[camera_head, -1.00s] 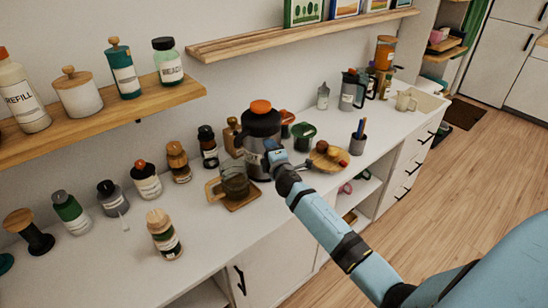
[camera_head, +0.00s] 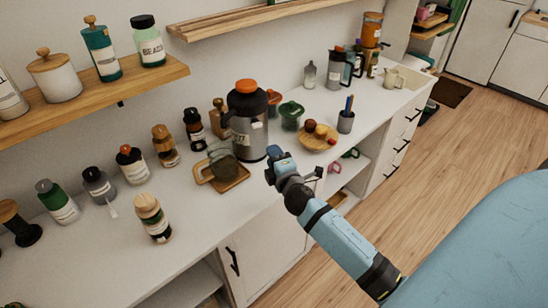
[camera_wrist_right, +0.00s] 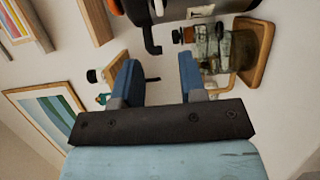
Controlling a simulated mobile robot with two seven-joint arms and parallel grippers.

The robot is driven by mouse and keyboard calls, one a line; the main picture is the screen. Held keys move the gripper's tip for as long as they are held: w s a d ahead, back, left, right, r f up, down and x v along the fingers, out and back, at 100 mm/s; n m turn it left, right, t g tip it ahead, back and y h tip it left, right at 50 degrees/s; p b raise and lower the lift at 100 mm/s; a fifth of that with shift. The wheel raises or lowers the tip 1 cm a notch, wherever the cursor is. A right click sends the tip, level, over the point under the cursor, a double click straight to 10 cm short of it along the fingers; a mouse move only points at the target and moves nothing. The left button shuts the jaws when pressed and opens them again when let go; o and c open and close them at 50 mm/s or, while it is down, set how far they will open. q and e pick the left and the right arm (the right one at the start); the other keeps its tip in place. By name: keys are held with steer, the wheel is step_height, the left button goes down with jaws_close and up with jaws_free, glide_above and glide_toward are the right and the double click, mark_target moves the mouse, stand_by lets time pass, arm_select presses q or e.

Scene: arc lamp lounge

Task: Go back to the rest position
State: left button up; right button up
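My right gripper (camera_head: 277,160) is in front of the counter's front edge, to the right of and below the steel flask with the orange lid (camera_head: 249,130). In the right wrist view its two blue fingers (camera_wrist_right: 158,78) stand apart with nothing between them, so it is open and empty. The flask looks clear of the fingers. A glass mug (camera_head: 222,162) is on a small wooden board (camera_head: 236,182) left of the gripper; the mug also shows in the wrist view (camera_wrist_right: 214,46). My left gripper is not in view.
The white counter (camera_head: 190,222) holds several bottles and jars on the left. A round wooden plate (camera_head: 327,142) and a pen cup (camera_head: 346,120) stand right of the flask. A wooden shelf (camera_head: 160,78) is above. The wooden floor (camera_head: 440,165) at the right looks clear.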

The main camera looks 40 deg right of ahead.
stand_by(0.3)
steer(key=s+a+f+m+g+y+p, duration=0.2)
steer(key=s+a+f+m, duration=0.1)
steer(key=s+a, duration=0.3)
steer(key=s+a+f+m+g+y+p, duration=0.2)
steer(key=s+a+f+m+y+p, duration=0.1)
steer(key=s+a, duration=0.4)
steer(key=s+a+f+m+g+y+p, duration=0.2)
steer(key=s+a+m, duration=0.4)
steer(key=s, duration=0.5)
step_height(320, 180, down, 3)
steer(key=shift+a+r+y+p, duration=0.2)
steer(key=shift+y+p, duration=0.2)
steer(key=shift+y, duration=0.2)
